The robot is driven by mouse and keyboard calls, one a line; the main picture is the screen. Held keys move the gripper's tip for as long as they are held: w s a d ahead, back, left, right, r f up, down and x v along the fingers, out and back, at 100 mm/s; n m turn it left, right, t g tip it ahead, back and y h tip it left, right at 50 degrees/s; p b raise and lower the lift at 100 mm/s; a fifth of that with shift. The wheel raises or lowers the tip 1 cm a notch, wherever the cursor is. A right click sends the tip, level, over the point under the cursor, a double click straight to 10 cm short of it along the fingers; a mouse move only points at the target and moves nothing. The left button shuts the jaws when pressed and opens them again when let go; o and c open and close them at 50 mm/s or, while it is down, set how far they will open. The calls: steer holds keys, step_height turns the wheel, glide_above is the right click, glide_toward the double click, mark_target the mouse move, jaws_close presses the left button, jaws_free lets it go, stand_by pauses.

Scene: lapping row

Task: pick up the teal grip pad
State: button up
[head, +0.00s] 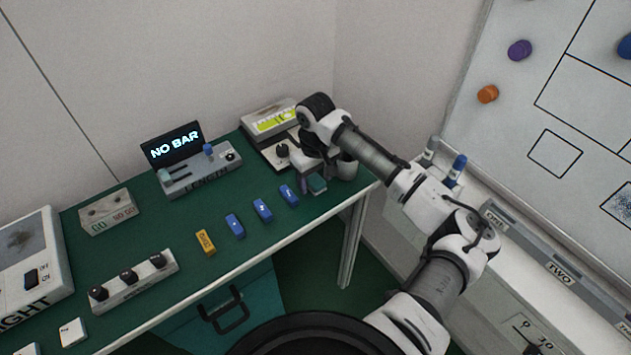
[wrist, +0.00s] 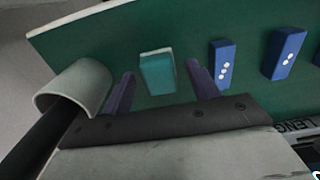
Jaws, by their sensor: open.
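The teal grip pad (head: 317,184) lies on the green bench top near its right end, partly hidden by my gripper in the head view. In the wrist view the teal grip pad (wrist: 157,73) shows as a small teal block between the two purple fingers. My gripper (wrist: 160,88) is open, with one finger to each side of the pad and a gap to it on both sides. In the head view my gripper (head: 310,184) is over the right end of the bench. I cannot tell how high the fingertips are above the bench top.
A grey cup (head: 347,167) stands close to the right of the pad; it also shows in the wrist view (wrist: 76,88). Several blue bars, the nearest (head: 289,195), lie to the left, then a yellow bar (head: 205,242). A LENGTH gauge (head: 200,178) reads NO BAR.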

mark_target(315, 179)
steer(key=c, duration=1.1)
steer(key=shift+o, duration=0.2)
steer(key=shift+r, duration=0.15)
step_height(315, 179, up, 20)
steer(key=b, duration=0.1)
steer(key=shift+b, duration=0.4)
steer(key=o, duration=0.4)
steer(key=c, duration=0.3)
steer(key=shift+c, duration=0.2)
